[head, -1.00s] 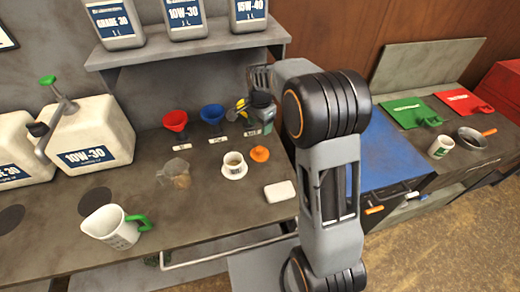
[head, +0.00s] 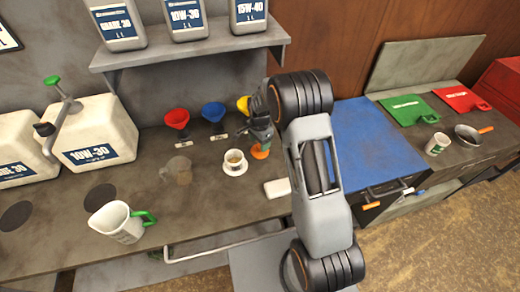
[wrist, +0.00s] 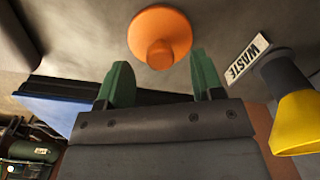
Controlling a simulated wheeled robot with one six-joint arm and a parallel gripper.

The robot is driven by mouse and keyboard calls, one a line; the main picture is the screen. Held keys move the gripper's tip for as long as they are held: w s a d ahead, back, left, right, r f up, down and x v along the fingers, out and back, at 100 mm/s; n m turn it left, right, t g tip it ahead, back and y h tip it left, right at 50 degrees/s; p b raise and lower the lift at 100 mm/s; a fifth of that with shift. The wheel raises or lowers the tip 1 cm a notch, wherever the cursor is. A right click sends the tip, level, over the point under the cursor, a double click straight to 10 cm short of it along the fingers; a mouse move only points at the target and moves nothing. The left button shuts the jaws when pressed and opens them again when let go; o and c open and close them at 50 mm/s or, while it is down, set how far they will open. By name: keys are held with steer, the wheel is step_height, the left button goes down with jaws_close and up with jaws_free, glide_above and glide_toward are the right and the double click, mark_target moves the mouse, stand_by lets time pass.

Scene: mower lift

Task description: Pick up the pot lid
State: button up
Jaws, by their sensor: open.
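The pot lid (wrist: 160,38) is an orange disc with a round knob, lying on the grey bench. In the head view it shows as a small orange shape (head: 260,153), partly hidden behind my gripper (head: 260,138). In the wrist view my gripper (wrist: 161,82) is open, with its two green fingers apart and nothing between them. The lid lies just beyond the fingertips, roughly in line with the gap. A white pot or cup (head: 235,158) with a dark-rimmed opening stands on a saucer-like base left of the lid.
A yellow funnel (wrist: 296,120) and a WASTE label (wrist: 248,58) are close on the right in the wrist view. Red (head: 177,118) and blue (head: 213,112) funnels stand behind. A white block (head: 277,188) lies in front, and a clear jug (head: 177,170) stands left.

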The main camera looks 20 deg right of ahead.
steer(key=shift+f+p, duration=0.3)
steer(key=shift+f, duration=1.3)
steer(key=shift+c, duration=0.3)
steer(key=c, duration=0.9)
